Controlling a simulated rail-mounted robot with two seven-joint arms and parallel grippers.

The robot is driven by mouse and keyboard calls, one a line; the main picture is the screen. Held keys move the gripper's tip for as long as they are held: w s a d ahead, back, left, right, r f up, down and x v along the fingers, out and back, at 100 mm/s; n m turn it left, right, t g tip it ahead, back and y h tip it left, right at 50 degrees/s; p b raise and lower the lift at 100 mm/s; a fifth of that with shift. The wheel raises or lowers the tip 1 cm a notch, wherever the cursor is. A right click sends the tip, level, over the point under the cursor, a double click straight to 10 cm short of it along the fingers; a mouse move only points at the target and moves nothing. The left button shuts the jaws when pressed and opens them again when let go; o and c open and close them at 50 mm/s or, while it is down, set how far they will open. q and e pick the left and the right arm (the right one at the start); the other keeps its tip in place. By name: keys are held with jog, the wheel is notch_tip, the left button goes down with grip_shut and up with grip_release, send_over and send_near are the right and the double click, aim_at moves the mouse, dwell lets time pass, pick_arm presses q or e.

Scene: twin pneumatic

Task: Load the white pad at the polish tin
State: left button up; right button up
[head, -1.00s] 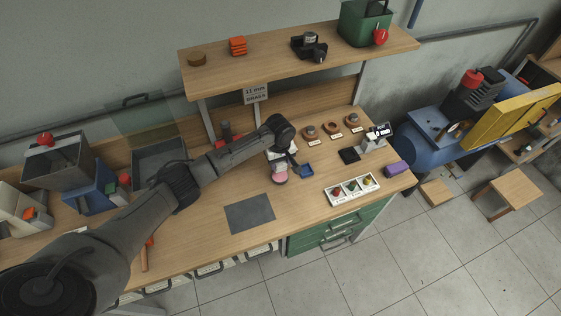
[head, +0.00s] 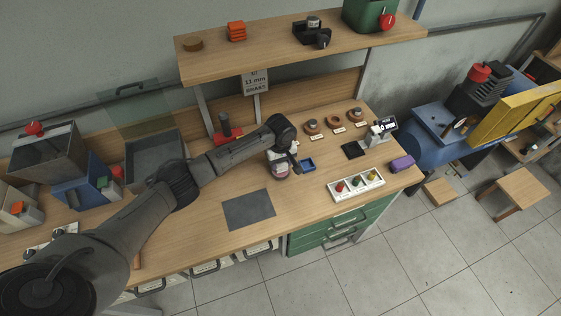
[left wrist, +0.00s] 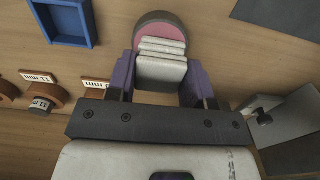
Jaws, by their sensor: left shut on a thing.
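My left gripper (head: 284,161) is at the polish tin (head: 281,172), near the middle of the bench. In the left wrist view, the purple fingers of my left gripper (left wrist: 160,72) are shut on the white pad (left wrist: 162,68), a pale block with ridges across it. The pad's far end overlaps the pink, round, dark-rimmed polish tin (left wrist: 172,30). I cannot tell whether the pad touches the pink surface. In the head view the gripper hides the pad and part of the tin. My right gripper is not in view.
A small blue tray (head: 307,165) lies just right of the tin. Round brown holders (head: 333,123) with labels stand behind it. A white three-compartment tray (head: 357,184) is at the front right. A grey mat (head: 248,210) lies front left. A shelf (head: 270,58) overhangs the back.

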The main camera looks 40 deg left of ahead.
pick_arm(q)
jog(key=shift+f, duration=0.1)
dwell(0.4)
jog(key=shift+f, duration=0.45)
dwell(0.5)
dwell(0.6)
dwell(0.7)
jog(key=shift+f+p, duration=0.15)
jog(key=shift+p, duration=0.3)
dwell(0.4)
dwell(0.7)
